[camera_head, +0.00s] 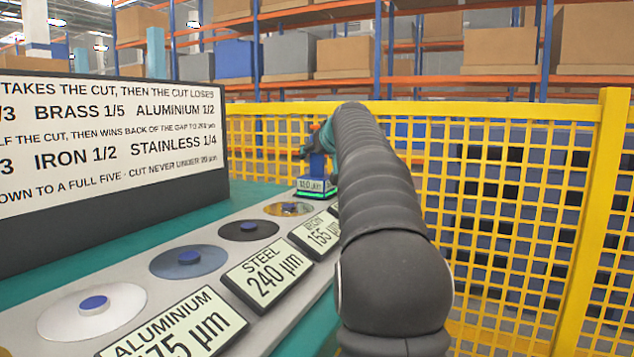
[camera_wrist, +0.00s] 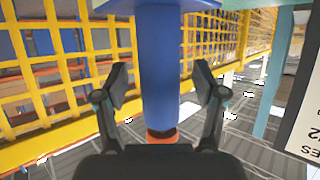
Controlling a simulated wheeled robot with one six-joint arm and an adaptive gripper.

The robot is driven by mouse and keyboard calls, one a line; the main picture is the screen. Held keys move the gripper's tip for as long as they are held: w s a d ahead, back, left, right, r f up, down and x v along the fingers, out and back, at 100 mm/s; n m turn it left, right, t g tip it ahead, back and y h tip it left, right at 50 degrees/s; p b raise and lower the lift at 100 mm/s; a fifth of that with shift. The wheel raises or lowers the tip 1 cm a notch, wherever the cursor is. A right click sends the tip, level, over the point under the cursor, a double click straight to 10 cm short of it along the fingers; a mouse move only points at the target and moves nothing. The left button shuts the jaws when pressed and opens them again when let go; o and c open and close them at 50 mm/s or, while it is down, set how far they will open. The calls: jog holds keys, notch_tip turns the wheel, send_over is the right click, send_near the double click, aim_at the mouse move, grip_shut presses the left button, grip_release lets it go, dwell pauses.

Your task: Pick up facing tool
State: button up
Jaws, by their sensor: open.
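The facing tool is a blue cylinder (camera_wrist: 160,70) with an orange-red band at one end, in the middle of the wrist view. In the head view, a blue piece (camera_head: 317,165) at the far end of the bench appears to be the same tool, partly hidden by my arm. My gripper (camera_wrist: 161,85) is open, with one finger on each side of the blue cylinder. Gaps show between both fingers and the cylinder, so it is not clamped. In the head view my gripper (camera_head: 313,142) is small and mostly hidden behind my arm.
A grey bench strip (camera_head: 195,226) carries several round metal discs, some with blue centres, beside tilted labels such as the steel label (camera_head: 267,275). A large text board (camera_head: 110,150) stands at left. A yellow mesh fence (camera_head: 500,200) runs close behind and right; shelving stands beyond.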

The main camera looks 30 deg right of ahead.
jog(key=shift+w+d+f, duration=0.1)
jog(key=shift+w+f, duration=0.05)
jog(key=shift+w, duration=0.35)
grip_shut()
jog(key=shift+s+r, duration=0.1)
jog(key=shift+r, duration=0.1)
jog(key=shift+r, duration=0.1)
jog(key=shift+r+p, duration=0.4)
jog(key=shift+r, duration=0.2)
notch_tip(320, 180, up, 3)
jog(key=shift+p, duration=0.7)
jog(key=s+d+r+p, duration=0.3)
jog(key=s+d+r, duration=0.3)
jog(key=d, duration=0.3)
jog(key=shift+s+d+r, duration=0.2)
jog(key=shift+s+r, duration=0.1)
jog(key=shift+s, duration=0.15)
